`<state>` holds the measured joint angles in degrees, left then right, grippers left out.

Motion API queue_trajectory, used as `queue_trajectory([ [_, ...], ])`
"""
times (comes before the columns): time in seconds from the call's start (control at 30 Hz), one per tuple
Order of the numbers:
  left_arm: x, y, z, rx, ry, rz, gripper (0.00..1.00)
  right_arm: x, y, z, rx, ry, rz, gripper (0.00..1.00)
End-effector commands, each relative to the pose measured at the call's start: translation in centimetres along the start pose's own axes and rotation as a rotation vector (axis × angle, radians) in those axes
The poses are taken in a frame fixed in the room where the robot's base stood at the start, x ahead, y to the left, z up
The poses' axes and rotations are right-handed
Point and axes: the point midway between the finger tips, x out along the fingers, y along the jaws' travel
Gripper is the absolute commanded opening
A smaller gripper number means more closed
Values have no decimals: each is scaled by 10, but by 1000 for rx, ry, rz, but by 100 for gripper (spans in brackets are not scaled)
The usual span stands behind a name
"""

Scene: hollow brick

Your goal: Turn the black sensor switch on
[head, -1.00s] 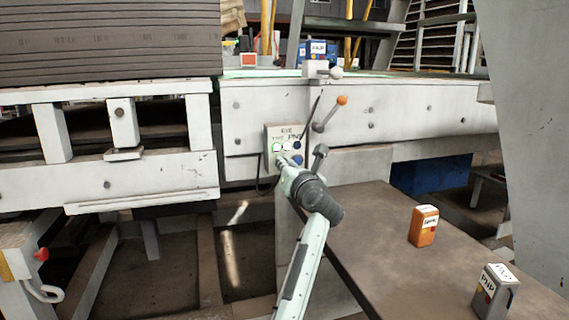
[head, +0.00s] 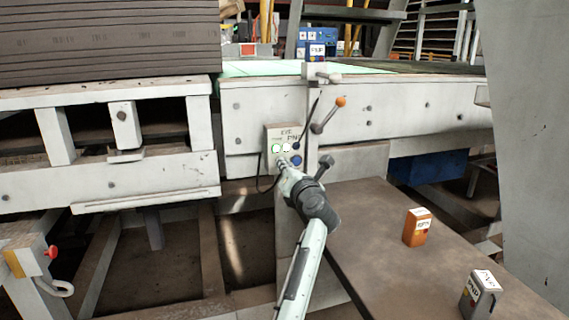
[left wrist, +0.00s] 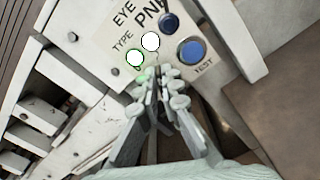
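The pale sensor box (head: 284,134) is on the front of the white machine beam. It is labelled EYE, TYPE and PNP, and also shows in the left wrist view (left wrist: 110,45). It bears a round light with a green rim (left wrist: 135,58), a white light (left wrist: 150,41), a dark blue knob (left wrist: 169,22) and a blue TEST button (left wrist: 191,50). My left gripper (left wrist: 160,72) is at the lower part of the box, its fingertips drawn close together. They cover the spot below the lights. I cannot make out the black switch or any contact with it. My right gripper is out of view.
A lever with an orange knob (head: 340,101) and a dark-headed lever (head: 325,165) stick out right of the box, the latter close to my left gripper. A brown table (head: 370,240) holds an orange box (head: 417,228) and a grey PNP box (head: 480,295).

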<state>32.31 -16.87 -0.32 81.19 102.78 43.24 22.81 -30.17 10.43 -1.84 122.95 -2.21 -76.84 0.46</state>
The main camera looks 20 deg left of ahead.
Motion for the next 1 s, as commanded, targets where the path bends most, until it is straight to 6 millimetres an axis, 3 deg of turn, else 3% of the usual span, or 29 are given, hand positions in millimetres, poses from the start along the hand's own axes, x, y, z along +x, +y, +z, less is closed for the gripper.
queue_trajectory([
  [0.07,0,-1,-1,3,1,-1,0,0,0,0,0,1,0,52],
  [0.1,0,-1,-1,3,1,-1,7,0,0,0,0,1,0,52],
  [0.27,0,-1,-1,2,1,-1,26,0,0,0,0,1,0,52],
  [0.63,-8,-1,-1,-1,0,-2,26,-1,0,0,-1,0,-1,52],
  [1.0,-65,-1,-1,1,1,-2,26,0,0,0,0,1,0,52],
])
